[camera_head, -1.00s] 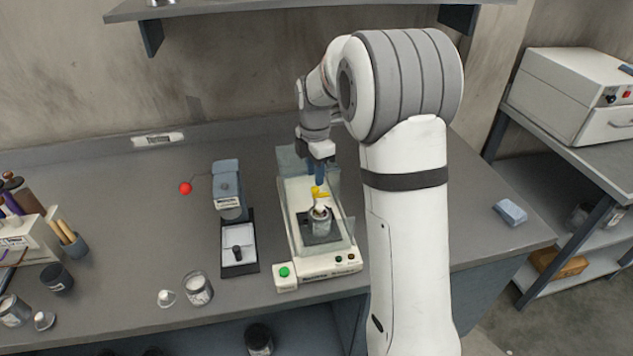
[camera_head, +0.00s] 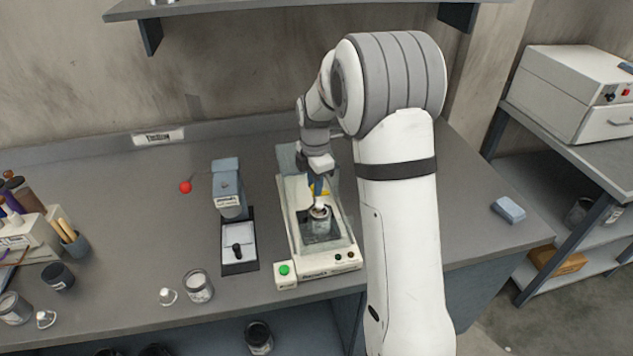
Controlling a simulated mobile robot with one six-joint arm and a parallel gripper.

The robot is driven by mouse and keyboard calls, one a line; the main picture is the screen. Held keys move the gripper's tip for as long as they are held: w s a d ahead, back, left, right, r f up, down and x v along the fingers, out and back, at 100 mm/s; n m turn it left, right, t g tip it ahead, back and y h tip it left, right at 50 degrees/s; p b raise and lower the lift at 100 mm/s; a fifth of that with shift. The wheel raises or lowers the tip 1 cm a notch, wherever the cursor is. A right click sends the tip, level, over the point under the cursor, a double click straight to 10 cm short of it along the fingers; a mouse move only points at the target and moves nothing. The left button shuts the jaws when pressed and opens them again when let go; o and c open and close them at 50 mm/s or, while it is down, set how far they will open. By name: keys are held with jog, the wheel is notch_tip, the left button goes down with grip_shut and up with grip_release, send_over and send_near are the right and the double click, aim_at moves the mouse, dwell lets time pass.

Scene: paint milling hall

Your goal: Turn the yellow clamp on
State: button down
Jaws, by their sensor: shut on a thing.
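The yellow clamp (camera_head: 325,193) shows as a small patch above a metal jar (camera_head: 319,212) in the cream machine (camera_head: 290,232) on the bench. My gripper (camera_head: 317,188) points down at the clamp from behind and above, and its blue fingers are shut on it. The fingers hide much of the clamp, so its exact angle cannot be made out. The jar stands upright inside the machine's clear-walled tray. A green button (camera_head: 284,270) sits at the machine's front left corner.
An open jar (camera_head: 198,286) and a small cap (camera_head: 167,296) lie near the front edge. A shelf (camera_head: 290,5) overhangs the back.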

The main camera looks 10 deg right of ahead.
jog(key=shift+d, duration=0.15)
jog(key=m+b, duration=0.1)
jog(key=m, duration=0.3)
jog(key=m+b, duration=0.1)
jog(key=m, duration=0.4)
jog(key=m+b, duration=0.1)
jog(key=m, duration=0.3)
jog(key=shift+m, duration=0.4)
jog(key=shift+r+m, duration=0.1)
jog(key=shift+m, duration=1.9)
jog(key=c, duration=1.5)
grip_release()
jog(key=shift+c, duration=0.2)
